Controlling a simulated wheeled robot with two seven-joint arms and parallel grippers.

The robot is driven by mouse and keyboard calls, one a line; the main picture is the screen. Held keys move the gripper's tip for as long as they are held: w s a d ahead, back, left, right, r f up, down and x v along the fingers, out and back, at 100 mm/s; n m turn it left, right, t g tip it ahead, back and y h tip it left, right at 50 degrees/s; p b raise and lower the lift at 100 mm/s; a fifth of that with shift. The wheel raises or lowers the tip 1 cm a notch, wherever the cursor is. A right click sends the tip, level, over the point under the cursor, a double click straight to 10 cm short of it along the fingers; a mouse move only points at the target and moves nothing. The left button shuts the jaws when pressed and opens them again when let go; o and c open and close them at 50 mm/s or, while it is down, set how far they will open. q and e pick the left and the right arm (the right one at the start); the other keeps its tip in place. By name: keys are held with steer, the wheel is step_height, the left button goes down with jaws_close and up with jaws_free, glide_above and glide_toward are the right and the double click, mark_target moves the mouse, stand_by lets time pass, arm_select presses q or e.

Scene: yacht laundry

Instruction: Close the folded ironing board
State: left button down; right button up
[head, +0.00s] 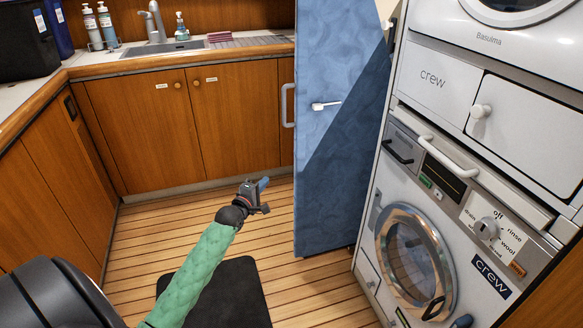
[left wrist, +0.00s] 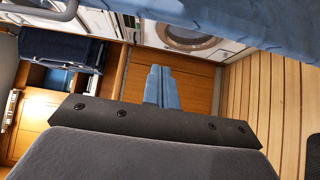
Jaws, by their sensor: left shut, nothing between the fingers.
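The ironing board (head: 325,170) stands upright as a tall blue panel, left of the laundry machines in the head view. A small white latch or knob (head: 325,105) is on its face. A blue padded surface (left wrist: 250,25), which looks like the board, crosses the top of the left wrist view. My left gripper (head: 264,188) is shut and empty, left of the board's lower part and apart from it. Its blue fingers (left wrist: 162,88) lie together in the left wrist view. My right gripper is not in view. The board's hinge side and back are hidden.
A washer (head: 415,255) and a machine above it stand close on the right. Wooden cabinets (head: 150,130) and a sink counter (head: 200,45) are behind. A grey handle (head: 288,105) is beside the board's left edge. Plank floor (head: 310,285) is clear before the board.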

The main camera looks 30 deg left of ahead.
arm_select(q)
steer(key=w+d, duration=0.1)
steer(key=w, duration=1.2)
steer(key=shift+d, duration=0.35)
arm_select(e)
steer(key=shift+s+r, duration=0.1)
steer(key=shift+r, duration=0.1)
arm_select(q)
steer(key=shift+f, duration=0.1)
